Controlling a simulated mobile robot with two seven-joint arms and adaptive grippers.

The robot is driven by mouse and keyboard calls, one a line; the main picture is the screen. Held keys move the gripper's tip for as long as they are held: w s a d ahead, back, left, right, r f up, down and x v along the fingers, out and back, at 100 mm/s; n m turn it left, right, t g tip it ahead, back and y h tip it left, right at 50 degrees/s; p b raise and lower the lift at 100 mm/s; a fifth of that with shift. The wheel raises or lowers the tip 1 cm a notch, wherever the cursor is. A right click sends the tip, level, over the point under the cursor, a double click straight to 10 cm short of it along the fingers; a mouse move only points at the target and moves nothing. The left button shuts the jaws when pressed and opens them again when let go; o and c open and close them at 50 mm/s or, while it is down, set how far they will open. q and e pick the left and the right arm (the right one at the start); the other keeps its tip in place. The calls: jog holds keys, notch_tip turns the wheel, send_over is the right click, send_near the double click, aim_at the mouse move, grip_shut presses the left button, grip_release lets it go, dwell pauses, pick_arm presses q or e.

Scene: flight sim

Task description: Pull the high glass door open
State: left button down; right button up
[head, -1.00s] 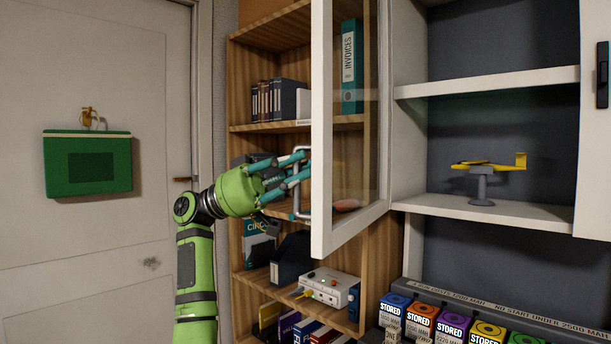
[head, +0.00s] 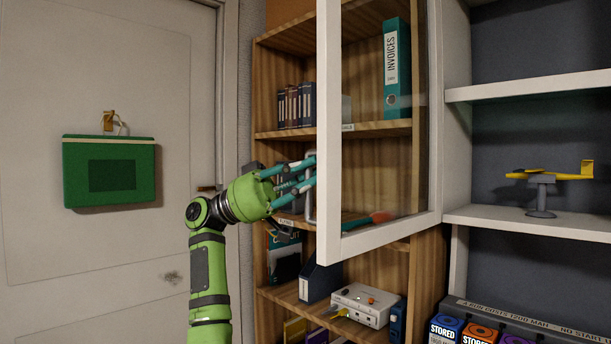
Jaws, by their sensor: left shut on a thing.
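The high glass door (head: 328,120) has a white frame with a clear pane. It stands swung out from the white cabinet, its hinge side at the right and its free edge toward me at the left. A grey bar handle (head: 309,208) sits on the free edge. My left gripper (head: 308,178), with teal fingers on a green body, is shut on this handle from the left. The fingers hide part of the bar. My right gripper is not in view.
A wooden shelf unit (head: 265,200) with binders and a white box (head: 365,304) stands behind the door. Open white shelves with a yellow model plane (head: 550,173) are at the right. A green pouch (head: 108,172) hangs on the room door at the left.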

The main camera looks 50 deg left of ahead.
pick_arm(q)
jog(key=c, duration=1.4)
grip_release()
jog(key=v, duration=1.2)
jog(key=shift+w, duration=0.1)
